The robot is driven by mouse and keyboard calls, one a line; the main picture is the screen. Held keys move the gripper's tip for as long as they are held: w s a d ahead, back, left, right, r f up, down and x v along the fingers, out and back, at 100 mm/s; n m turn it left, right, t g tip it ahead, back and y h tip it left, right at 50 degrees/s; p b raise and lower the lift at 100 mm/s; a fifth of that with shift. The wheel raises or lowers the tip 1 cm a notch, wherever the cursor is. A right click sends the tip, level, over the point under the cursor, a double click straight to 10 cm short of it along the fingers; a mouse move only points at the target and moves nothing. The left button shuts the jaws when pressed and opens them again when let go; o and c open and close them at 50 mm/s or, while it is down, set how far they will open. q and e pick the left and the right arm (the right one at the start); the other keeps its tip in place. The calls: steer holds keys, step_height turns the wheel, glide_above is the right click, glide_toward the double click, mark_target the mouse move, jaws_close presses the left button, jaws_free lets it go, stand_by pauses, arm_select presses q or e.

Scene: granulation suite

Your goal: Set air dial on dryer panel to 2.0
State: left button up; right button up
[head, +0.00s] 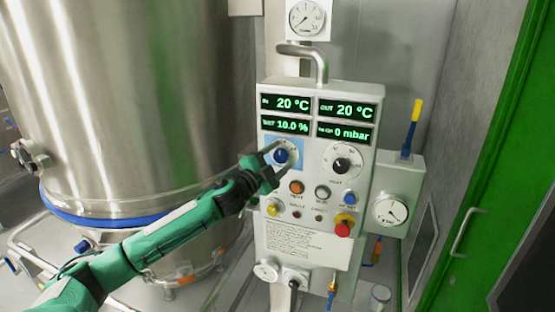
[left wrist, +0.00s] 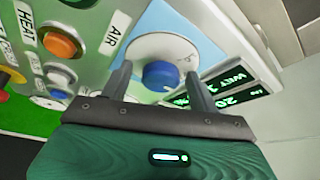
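The dryer panel (head: 325,95) is a pale box with green digital readouts. Its air dial (head: 281,156) is a blue knob on a white disc over a light blue patch, at the panel's left. In the left wrist view the blue knob (left wrist: 160,75) sits beside the "AIR" label. My left gripper (head: 272,157) is at the dial; in the left wrist view its two fingers (left wrist: 160,82) stand apart on either side of the knob, with gaps visible. The dial's pointer and scale are too small to read. My right gripper is not in view.
A black knob (head: 341,165) is right of the air dial. An orange button (head: 296,187) and a red emergency button (head: 343,229) lie below. A large steel vessel (head: 130,90) stands left, a green door frame (head: 500,150) right.

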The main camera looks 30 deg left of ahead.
arm_select(q)
steer(key=shift+s+a+f+b, duration=0.1)
steer(key=shift+s+f+b, duration=0.15)
steer(key=shift+s+b, duration=0.25)
steer(key=b+v, duration=0.5)
steer(key=v, duration=0.7)
steer(key=shift+s, duration=0.4)
steer(key=shift+r, duration=0.1)
